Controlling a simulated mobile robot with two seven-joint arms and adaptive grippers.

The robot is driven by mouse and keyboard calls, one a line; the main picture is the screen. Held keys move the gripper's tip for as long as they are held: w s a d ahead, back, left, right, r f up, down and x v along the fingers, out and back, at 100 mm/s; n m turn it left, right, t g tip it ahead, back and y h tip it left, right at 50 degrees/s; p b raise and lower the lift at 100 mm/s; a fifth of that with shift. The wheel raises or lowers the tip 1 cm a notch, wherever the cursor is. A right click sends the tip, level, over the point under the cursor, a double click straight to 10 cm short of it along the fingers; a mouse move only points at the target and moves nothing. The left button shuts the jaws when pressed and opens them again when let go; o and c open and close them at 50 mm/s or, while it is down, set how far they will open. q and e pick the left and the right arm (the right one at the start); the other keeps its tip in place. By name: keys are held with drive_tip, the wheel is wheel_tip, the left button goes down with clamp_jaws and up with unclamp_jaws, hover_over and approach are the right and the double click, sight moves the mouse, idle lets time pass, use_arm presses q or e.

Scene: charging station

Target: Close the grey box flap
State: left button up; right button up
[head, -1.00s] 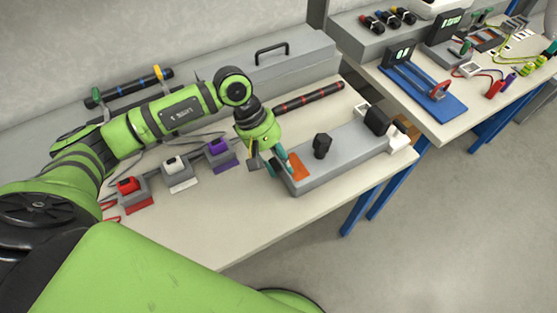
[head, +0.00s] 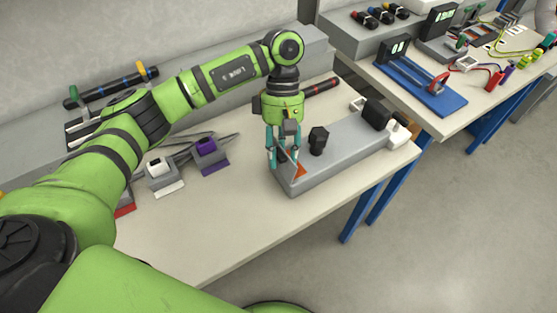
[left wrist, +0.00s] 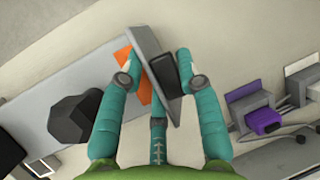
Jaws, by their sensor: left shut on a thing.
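The grey box (head: 345,153) lies along the front right of the table. Its near left end has an orange area (head: 300,170), which also shows in the left wrist view (left wrist: 133,73). The grey flap (left wrist: 147,38) stands tilted at that end, with a dark block (left wrist: 167,76) on one face. My left gripper (head: 285,165) points down over this end. In the left wrist view, its teal fingers (left wrist: 155,62) are on both sides of the flap, shut on it. In the head view the fingers hide most of the flap. My right gripper is out of view.
A black knob (head: 319,140) stands up from the box close to my fingers. Holders with a purple block (head: 207,147) and a white block (head: 157,167) stand to the left. The table front is bare. A second table (head: 440,122) stands at right.

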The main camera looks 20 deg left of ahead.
use_arm(q)
drive_tip(key=shift+w+d+f+g+y+b, duration=0.1)
drive_tip(key=shift+w+d+g+y+b, duration=0.1)
drive_tip(key=shift+g+y+b, duration=0.3)
